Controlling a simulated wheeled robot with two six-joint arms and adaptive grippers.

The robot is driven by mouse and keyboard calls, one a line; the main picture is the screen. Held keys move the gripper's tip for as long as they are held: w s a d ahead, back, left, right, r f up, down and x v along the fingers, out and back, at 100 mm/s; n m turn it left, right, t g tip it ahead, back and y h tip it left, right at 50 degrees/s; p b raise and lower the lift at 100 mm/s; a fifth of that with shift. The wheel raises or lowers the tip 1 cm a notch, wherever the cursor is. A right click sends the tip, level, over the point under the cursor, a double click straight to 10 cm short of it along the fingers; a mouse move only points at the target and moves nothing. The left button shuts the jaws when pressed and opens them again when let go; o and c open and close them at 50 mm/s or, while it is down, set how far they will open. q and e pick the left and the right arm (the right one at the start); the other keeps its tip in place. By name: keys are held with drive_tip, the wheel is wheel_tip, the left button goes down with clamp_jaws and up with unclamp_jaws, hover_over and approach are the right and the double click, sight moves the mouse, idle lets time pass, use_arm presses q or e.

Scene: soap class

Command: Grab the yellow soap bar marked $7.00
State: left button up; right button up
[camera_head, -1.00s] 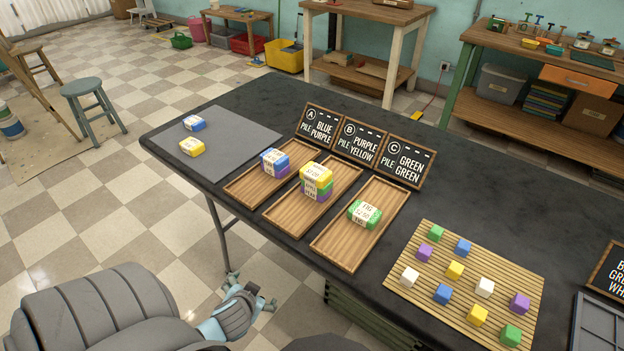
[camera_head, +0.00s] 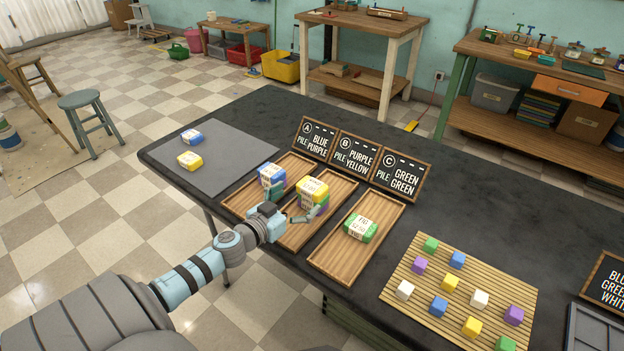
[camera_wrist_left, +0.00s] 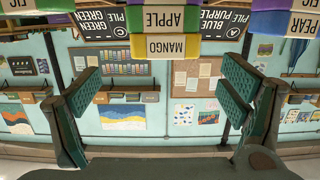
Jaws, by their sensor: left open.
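A yellow soap bar (camera_head: 312,187) lies on top of the stack in the middle wooden tray (camera_head: 294,236), above green and purple bars. Its price is too small to read. In the left wrist view the yellow bar (camera_wrist_left: 166,55) shows a MANGO label, next to a green one marked APPLE. My left gripper (camera_head: 300,212) is open and empty at the near side of this stack. In the wrist view its fingers (camera_wrist_left: 163,95) are spread, with the stack between and beyond them. Another yellow bar (camera_head: 190,161) lies on the grey mat (camera_head: 232,155), price unreadable. My right gripper is not in view.
A blue and purple stack (camera_head: 271,178) stands close left of my left gripper. Green bars (camera_head: 360,228) lie in the right tray (camera_head: 340,262). Chalkboard signs (camera_head: 356,153) stand behind the trays. A slatted mat (camera_head: 400,315) holds several small cubes.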

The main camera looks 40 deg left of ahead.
sight(311, 186)
use_arm(q)
drive_tip(key=w, duration=0.2)
drive_tip(key=w+f, duration=0.1)
drive_tip(key=w, duration=0.2)
drive_tip(key=w+b, duration=0.1)
drive_tip(key=w, duration=0.2)
drive_tip(key=shift+a+f, duration=0.15)
drive_tip(key=shift+a, duration=0.2)
drive_tip(key=shift+s, duration=0.2)
drive_tip(key=c, duration=1.3)
drive_tip(key=shift+r, duration=0.2)
drive_tip(key=shift+c, duration=0.2)
